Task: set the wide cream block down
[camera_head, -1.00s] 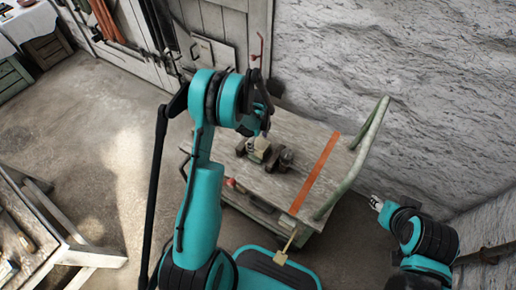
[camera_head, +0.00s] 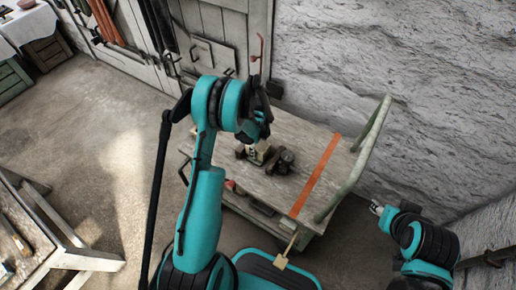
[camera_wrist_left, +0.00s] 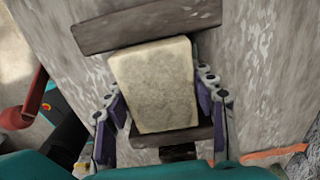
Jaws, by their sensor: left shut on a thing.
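The wide cream block (camera_wrist_left: 155,85) fills the middle of the left wrist view, with a finger on each side of it. My left gripper (camera_wrist_left: 163,102) is shut on it. In the head view my left gripper (camera_head: 254,147) is low over the wooden cart top (camera_head: 299,130), and the block (camera_head: 262,154) shows only as a small pale patch. Dark wooden pieces show beyond and below the block in the wrist view. Whether the block touches them cannot be told. My right gripper (camera_head: 376,208) is at the right, away from the cart; its jaws are too small to read.
An orange strip (camera_head: 317,175) crosses the cart top, and a green rail handle (camera_head: 355,160) stands at its right end. Dark blocks (camera_head: 282,160) lie beside my left gripper. The rough wall (camera_head: 400,70) is behind. The cart top between blocks and strip is clear.

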